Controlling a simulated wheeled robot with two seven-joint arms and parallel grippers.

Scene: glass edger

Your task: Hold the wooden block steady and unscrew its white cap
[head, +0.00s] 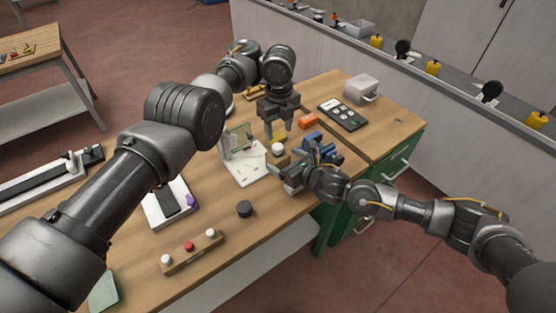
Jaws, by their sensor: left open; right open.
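A small brown wooden block (283,159) with a round white cap (277,149) stands on the workbench, near its middle; it is small in the head view and partly hidden. My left gripper (279,130) points down, open, just behind and above the block, and appears apart from the cap. My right gripper (284,180) is open and reaches in from the right, low over the bench, in front of the block. Whether its fingers touch the block cannot be told.
A white stand with a panel (245,172) is left of the block. Blue (319,147) and orange (308,121) items lie to its right. A black knob (244,209) and a wooden strip with white and red knobs (193,252) are nearer.

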